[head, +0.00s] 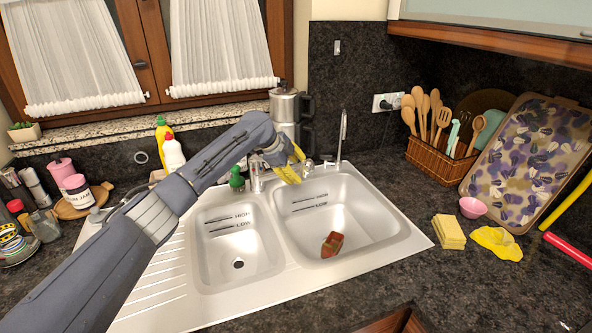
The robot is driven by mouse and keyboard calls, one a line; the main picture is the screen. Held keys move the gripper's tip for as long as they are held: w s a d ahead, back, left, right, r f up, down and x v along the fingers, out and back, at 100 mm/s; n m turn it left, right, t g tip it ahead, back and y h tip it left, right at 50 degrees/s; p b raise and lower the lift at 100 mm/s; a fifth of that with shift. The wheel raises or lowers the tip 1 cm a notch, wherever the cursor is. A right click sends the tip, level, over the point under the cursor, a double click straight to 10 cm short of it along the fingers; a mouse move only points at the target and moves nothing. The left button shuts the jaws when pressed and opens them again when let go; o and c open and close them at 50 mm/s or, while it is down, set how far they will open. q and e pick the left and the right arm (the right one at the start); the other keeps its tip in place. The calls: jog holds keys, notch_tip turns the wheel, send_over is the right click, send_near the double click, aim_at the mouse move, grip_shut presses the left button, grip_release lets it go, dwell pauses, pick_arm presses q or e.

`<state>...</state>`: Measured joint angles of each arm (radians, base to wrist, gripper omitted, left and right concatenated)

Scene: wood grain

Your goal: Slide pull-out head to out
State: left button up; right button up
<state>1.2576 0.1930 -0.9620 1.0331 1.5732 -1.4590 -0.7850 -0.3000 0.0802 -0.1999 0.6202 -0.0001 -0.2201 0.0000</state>
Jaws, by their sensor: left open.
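The sink (424,240) is white with two basins. At its back edge, a metal faucet part (256,176) stands just left of my left gripper, partly covered by my arm. A small metal piece (308,168) shows just right of the gripper. A thin upright metal spout (342,138) stands farther right. I cannot tell which of these is the pull-out head; it may be hidden behind my gripper. My left gripper (294,168) has yellow fingers, is open, and hangs over the back edge of the right basin. Contact with the faucet cannot be made out. My right gripper is not in view.
A reddish-brown block (332,244) lies in the right basin. The front right counter is mostly clear.

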pick_arm(q)
jog(key=shift+c, duration=0.5)
grip_shut()
jog(key=s+d+r, duration=0.6)
jog(key=d, duration=0.4)
jog(key=shift+d, duration=0.25)
jog(key=shift+r, duration=0.15)
jog(key=shift+o, duration=0.5)
grip_release()
jog(key=shift+d, duration=0.25)
jog(key=v, duration=1.2)
jog(key=shift+w+a, duration=0.2)
jog(key=shift+a, duration=0.1)
